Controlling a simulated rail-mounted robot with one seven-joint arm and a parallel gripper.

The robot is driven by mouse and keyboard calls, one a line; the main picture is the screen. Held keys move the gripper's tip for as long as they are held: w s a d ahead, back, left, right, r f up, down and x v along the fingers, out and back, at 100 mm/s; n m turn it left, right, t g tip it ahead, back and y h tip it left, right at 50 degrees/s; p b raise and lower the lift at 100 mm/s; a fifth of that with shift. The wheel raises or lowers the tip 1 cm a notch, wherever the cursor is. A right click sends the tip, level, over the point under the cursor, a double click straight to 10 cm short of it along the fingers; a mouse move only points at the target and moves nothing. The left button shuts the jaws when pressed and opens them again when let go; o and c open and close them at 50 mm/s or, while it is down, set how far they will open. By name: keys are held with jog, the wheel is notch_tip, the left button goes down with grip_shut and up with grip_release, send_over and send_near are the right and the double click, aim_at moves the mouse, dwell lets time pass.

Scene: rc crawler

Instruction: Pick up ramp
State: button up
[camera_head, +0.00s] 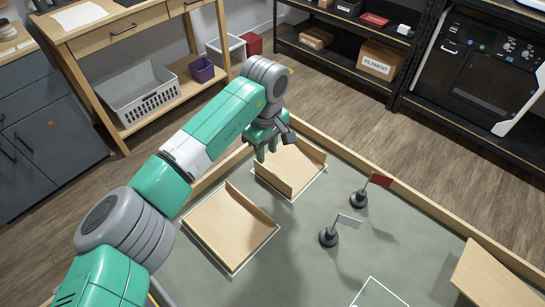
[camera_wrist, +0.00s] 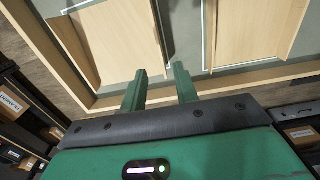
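Two light wooden ramps lie on the grey-green board: the near ramp (camera_head: 225,228) at the middle left and the far ramp (camera_head: 300,165) behind it. Each has a raised side wall and sits within a white outline. My gripper (camera_head: 265,153) hangs at the left edge of the far ramp, above the board, and partly hides that ramp. In the wrist view, the two green fingers (camera_wrist: 160,72) are spread apart with nothing between them. Two wooden ramp surfaces show beyond them, one at left (camera_wrist: 120,40) and one at right (camera_wrist: 250,30). I cannot tell contact.
A wooden rim (camera_head: 400,196) borders the board. A red flag (camera_head: 380,180) and a white flag (camera_head: 348,221) stand on dark bases right of the ramps. Another wooden piece (camera_head: 492,278) is at the lower right. An empty white outline (camera_head: 378,293) lies in front.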

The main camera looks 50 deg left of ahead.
aim_at(268, 169)
jog(key=f, duration=0.2)
jog(key=shift+d+f, duration=0.25)
jog(key=shift+f, duration=0.1)
notch_tip(268, 169, down, 5)
jog(key=shift+f+b, duration=0.1)
jog(key=shift+b, duration=0.55)
grip_shut()
